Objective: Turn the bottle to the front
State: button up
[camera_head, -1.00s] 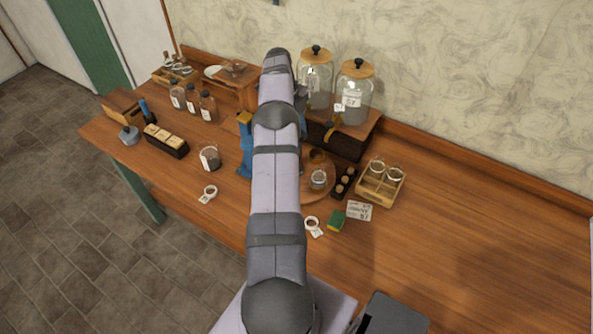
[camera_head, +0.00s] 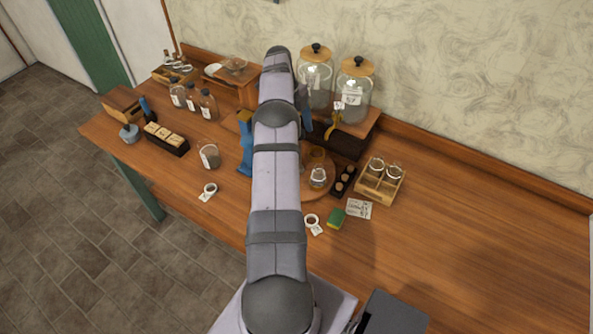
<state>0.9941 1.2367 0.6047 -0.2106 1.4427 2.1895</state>
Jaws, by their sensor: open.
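A round wooden turntable (camera_head: 327,190) stands on the table just right of my arm, partly hidden by it. A clear glass bottle (camera_head: 318,179) stands at its front, and an amber bottle (camera_head: 318,155) stands behind it. I cannot tell which one the task means, and my arm may hide others. My gripper (camera_head: 307,118) shows only as a dark piece beside the far end of my arm, above and behind the turntable. It is open. Its fingertips are mostly hidden, and I see nothing held in it.
Two large lidded jars (camera_head: 354,92) stand on a wooden box at the back. A wooden crate (camera_head: 372,197) with glass jars and a dark rack (camera_head: 342,182) stand right of the turntable. A sponge (camera_head: 336,218) lies in front. The table's right side is clear.

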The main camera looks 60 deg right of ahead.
jog(key=shift+f, duration=0.1)
jog(key=n+b, duration=0.2)
jog(key=n, duration=0.1)
jog(key=shift+n+h, duration=0.3)
jog(key=shift+h, duration=0.1)
jog(key=shift+n+h+b, duration=0.3)
jog(key=shift+n+b, duration=0.35)
jog(key=shift+n, duration=0.55)
jog(key=shift+n+t+b, duration=0.3)
jog(key=shift+n, duration=0.2)
jog(key=n+h+b, duration=0.1)
jog(key=n, duration=0.4)
jog(key=shift+t, duration=0.4)
jog(key=c, duration=2)
jog(key=shift+o, duration=0.2)
